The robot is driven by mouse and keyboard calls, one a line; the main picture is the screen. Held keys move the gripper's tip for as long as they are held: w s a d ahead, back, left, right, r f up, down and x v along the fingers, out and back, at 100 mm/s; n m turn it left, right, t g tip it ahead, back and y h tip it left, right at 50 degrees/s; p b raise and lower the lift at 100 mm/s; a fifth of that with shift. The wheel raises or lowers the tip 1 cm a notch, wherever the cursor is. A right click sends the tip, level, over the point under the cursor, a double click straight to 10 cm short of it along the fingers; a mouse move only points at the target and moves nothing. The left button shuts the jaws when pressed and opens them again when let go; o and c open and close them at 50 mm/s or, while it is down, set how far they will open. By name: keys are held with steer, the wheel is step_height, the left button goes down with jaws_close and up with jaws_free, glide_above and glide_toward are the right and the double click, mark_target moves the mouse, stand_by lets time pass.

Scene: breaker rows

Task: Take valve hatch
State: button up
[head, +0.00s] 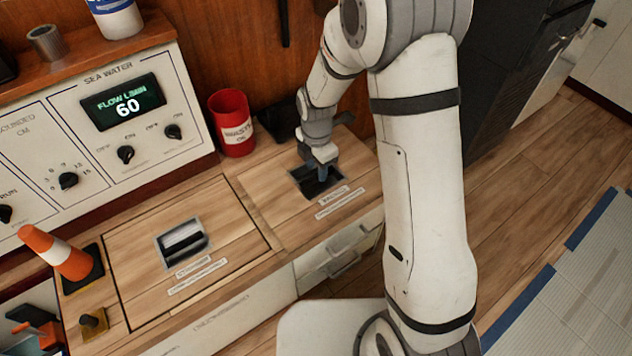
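Two wooden hatches are set flush in the countertop. The left hatch (140,241) has a recessed metal handle (184,241) and small labels in front of it. The right hatch (285,222) has a dark recessed pull (318,188) with similar labels. The labels are too small to read surely, so I cannot tell which is the valve hatch. My gripper (318,178) points down at the right hatch's recess, with its fingertips at or in it. Its fingers are small and partly hidden, so their opening and any contact are unclear.
A red waste bin (232,124) stands behind the hatches, beside the SEA WATER panel (127,103) with knobs. An orange cone (58,253) lies tilted at the counter's left. A drawer handle (347,250) is on the counter front. Floor (535,150) is open at right.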

mark_target(316, 175)
steer(key=f+b, duration=0.1)
steer(key=f, duration=0.3)
steer(key=shift+s, duration=0.2)
steer(key=shift+r, duration=0.1)
steer(key=shift+c, duration=0.2)
jaws_close()
stand_by(0.8)
